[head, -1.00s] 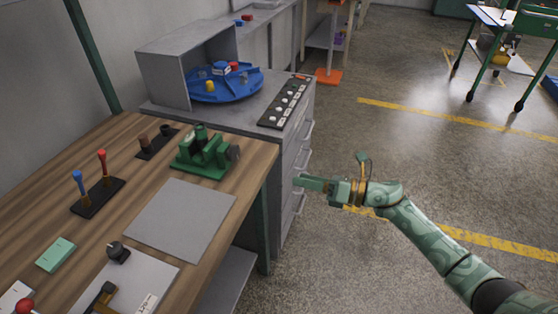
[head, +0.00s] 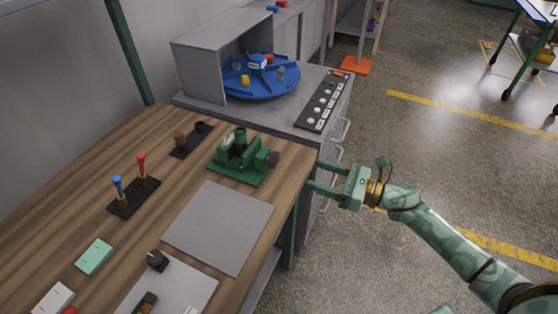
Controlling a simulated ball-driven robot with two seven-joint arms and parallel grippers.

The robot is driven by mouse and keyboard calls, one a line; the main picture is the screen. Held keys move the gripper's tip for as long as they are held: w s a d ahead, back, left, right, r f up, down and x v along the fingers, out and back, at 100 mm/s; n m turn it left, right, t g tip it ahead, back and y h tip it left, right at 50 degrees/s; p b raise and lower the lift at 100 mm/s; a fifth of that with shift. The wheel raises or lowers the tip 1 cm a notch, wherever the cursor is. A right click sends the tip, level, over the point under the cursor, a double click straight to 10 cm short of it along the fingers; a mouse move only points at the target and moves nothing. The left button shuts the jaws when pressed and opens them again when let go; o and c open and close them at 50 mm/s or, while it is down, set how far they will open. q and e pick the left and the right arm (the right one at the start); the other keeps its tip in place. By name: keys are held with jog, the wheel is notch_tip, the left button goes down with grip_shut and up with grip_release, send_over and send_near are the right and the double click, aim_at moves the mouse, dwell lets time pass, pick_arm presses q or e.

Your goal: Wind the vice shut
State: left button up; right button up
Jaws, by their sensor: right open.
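The green vice (head: 238,158) stands on the wooden bench (head: 75,195) near its back right corner. A dark cylindrical part stands up at the vice's jaws; I cannot tell whether it is gripped. My left gripper is not in view.
A grey mat (head: 218,227) lies in front of the vice. Behind is a grey cabinet with a blue turntable (head: 262,82) and a button strip (head: 322,101).

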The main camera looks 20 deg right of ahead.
aim_at(277, 161)
jog(key=x, duration=1.1)
